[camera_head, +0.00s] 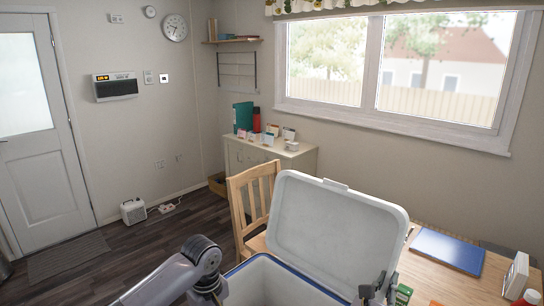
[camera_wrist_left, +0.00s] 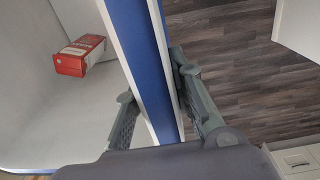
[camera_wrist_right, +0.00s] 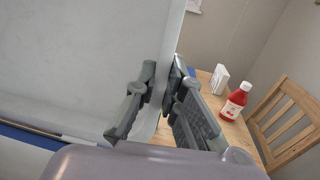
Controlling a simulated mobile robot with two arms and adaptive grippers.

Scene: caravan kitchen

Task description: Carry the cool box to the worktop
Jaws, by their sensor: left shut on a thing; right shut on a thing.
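The cool box (camera_head: 262,278) is at the bottom centre of the head view, white inside with a blue rim. Its pale lid (camera_head: 335,228) stands raised. My left gripper (camera_wrist_left: 152,85) is shut on the box's side wall, one finger inside and one outside. A red carton (camera_wrist_left: 82,56) lies inside the box in the left wrist view. My right gripper (camera_head: 374,292) is shut on the lid's edge at its lower right; the right wrist view shows the lid edge between its fingers (camera_wrist_right: 165,78). I cannot tell which surface is the worktop.
A wooden table (camera_head: 440,282) at right bears a blue folder (camera_head: 447,250) and a white box (camera_head: 516,274). A wooden chair (camera_head: 247,200) stands behind the cool box. A red bottle (camera_wrist_right: 236,102) is on the table. Dark floor is clear at left.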

